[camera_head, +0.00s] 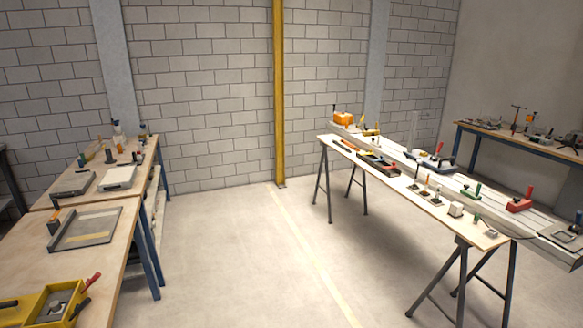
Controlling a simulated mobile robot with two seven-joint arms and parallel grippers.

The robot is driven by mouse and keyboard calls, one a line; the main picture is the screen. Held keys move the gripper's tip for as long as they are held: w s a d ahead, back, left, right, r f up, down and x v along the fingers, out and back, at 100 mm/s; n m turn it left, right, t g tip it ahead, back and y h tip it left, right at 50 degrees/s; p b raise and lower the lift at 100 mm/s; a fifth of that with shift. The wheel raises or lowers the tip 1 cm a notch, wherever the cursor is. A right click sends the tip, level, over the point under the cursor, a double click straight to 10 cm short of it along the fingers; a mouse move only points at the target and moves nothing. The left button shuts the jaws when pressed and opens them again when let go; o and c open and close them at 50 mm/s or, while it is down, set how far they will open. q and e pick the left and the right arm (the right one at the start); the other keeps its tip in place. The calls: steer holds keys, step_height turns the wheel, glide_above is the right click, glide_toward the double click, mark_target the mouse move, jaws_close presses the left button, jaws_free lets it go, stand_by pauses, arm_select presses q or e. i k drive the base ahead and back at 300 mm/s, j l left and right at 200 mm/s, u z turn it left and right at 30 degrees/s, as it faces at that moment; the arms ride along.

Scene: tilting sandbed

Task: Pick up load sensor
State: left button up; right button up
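I cannot tell for sure which thing is the load sensor. Small parts stand along the near edge of the trestle table (398,205) at the right, among them a pale block (456,209) and a small grey piece (491,233) near its front end. A yellow tray (20,309) on the left workbench holds a grey metal part (56,308), with a red-handled tool (90,284) at its right side. Neither of my grippers shows in the head view.
The left workbench (105,262) also carries a flat grey tray (84,241) and a white box (117,177). A long pale bed (520,218) with red and green clamps runs along the trestle table. Another bench stands far right. The floor (235,250) between the tables is clear.

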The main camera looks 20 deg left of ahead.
mark_target(56, 307)
steer(key=i+j+u, duration=0.15)
steer(key=i+u, duration=1)
steer(key=i+l+u, duration=0.1)
steer(key=i+u, duration=0.3)
steer(key=i, duration=1.1)
steer(key=z, duration=0.4)
steer(key=i+z, duration=0.1)
steer(key=z, duration=0.25)
steer(key=i+j+z, duration=0.1)
steer(key=z, duration=5.95)
